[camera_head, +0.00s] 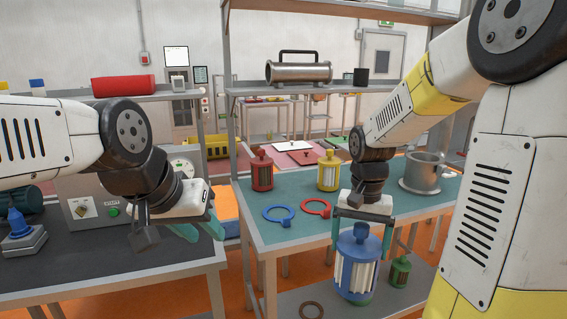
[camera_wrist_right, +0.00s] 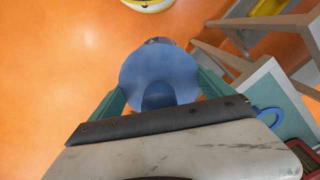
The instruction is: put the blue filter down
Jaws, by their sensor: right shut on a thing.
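The blue filter (camera_head: 357,262) has a blue cap and base with pale pleats between. It hangs upright in my right gripper (camera_head: 362,226), in front of the green-topped table's edge and above the level of the lower shelf. In the right wrist view its round blue cap (camera_wrist_right: 160,75) sits between the two teal fingers of my right gripper (camera_wrist_right: 160,92), with orange floor behind. My left gripper (camera_head: 205,232) is empty, its teal fingers apart, near the right edge of the left bench.
On the green table (camera_head: 300,236) stand a red filter (camera_head: 262,170), a yellow filter (camera_head: 329,171) and a metal pot (camera_head: 422,172). A blue ring (camera_head: 278,214) and a red ring (camera_head: 316,208) lie near its front. A small green filter (camera_head: 400,271) stands on the lower shelf (camera_head: 415,297).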

